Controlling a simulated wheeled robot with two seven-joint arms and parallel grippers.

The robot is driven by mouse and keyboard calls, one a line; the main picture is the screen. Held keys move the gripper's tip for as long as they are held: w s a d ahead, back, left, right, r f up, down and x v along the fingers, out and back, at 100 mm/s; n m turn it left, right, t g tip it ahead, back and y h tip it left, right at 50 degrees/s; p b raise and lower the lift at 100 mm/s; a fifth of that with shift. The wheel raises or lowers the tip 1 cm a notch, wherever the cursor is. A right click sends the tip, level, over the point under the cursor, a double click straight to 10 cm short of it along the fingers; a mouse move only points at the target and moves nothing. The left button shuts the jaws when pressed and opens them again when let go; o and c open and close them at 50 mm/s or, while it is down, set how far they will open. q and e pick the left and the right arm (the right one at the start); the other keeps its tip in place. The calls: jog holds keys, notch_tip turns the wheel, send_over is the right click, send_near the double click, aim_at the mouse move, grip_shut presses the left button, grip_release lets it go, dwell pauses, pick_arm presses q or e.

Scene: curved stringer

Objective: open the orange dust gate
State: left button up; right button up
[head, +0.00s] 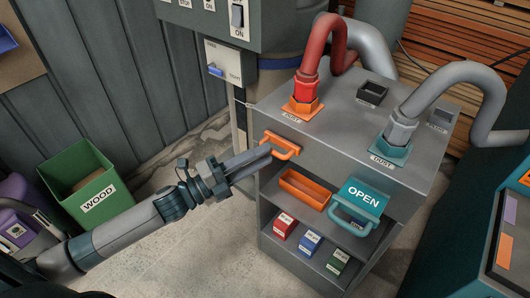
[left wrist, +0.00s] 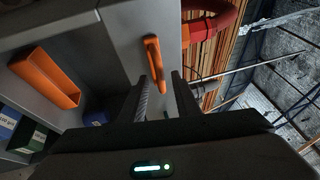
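The orange dust gate shows as an orange handle (head: 282,144) on the upper front of the grey cabinet, below the orange dust port (head: 302,107) with the red hose. No pulled-out orange plate shows behind the handle. My left gripper (head: 266,158) is right at the handle, coming from the left. In the left wrist view the handle (left wrist: 154,62) lies ahead, its lower part between my two separated fingertips (left wrist: 163,88). The left gripper is open; whether a finger touches the handle I cannot tell. My right gripper is in neither view.
A teal gate (head: 362,197) marked OPEN sticks out from the cabinet front to the right. An orange bin (head: 304,189) and several small boxes (head: 311,242) sit on shelves below. A green WOOD bin (head: 80,180) stands left. Floor before the cabinet is clear.

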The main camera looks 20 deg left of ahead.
pick_arm(q)
jog(key=shift+x, duration=0.9)
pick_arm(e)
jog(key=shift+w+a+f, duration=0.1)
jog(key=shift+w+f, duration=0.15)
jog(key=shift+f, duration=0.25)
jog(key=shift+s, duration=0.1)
